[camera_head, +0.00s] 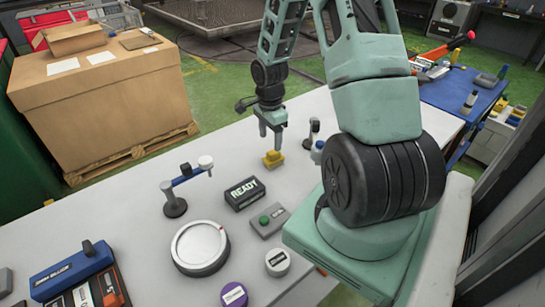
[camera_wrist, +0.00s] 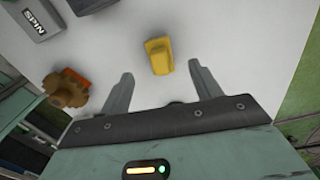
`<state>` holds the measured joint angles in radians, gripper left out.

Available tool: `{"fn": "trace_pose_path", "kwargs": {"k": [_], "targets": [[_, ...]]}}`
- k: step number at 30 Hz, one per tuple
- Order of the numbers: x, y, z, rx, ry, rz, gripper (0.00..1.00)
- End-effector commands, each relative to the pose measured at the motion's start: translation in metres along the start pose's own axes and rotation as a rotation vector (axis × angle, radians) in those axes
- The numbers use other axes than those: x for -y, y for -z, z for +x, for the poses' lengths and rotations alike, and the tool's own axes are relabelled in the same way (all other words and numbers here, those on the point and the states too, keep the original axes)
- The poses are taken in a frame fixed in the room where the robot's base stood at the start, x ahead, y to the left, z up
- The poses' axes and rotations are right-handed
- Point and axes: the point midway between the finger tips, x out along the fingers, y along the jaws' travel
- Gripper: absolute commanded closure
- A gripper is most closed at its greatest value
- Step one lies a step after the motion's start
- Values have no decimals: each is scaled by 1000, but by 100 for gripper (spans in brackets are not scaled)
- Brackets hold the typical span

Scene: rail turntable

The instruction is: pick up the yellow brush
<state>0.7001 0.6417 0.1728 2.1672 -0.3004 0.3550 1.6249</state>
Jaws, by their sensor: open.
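My gripper (camera_head: 271,143) points down close above the brush in the head view. In the wrist view my gripper (camera_wrist: 163,76) has its two fingers spread wide, with nothing between them. Whether a fingertip touches the brush cannot be told from the head view.
A black READY display (camera_head: 244,193) and a grey box with a green button (camera_head: 265,220) stand nearer on the table. A white round turntable (camera_head: 200,247) is at lower left. A post with a blue arm (camera_head: 175,200) stands left. A brownish-orange object (camera_wrist: 68,88) is left of my fingers.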

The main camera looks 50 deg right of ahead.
Motion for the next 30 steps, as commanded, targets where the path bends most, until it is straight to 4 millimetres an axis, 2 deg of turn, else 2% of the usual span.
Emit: {"fn": "trace_pose_path", "kwargs": {"k": [3,6,14,24,30], "targets": [[-1,-1,19,1,-4,-2,36],[0,-1,29,1,-2,-2,36],[0,1,42,0,-1,-2,36],[-2,5,81,1,-2,-4,36],[-1,6,88,1,0,-1,36]]}}
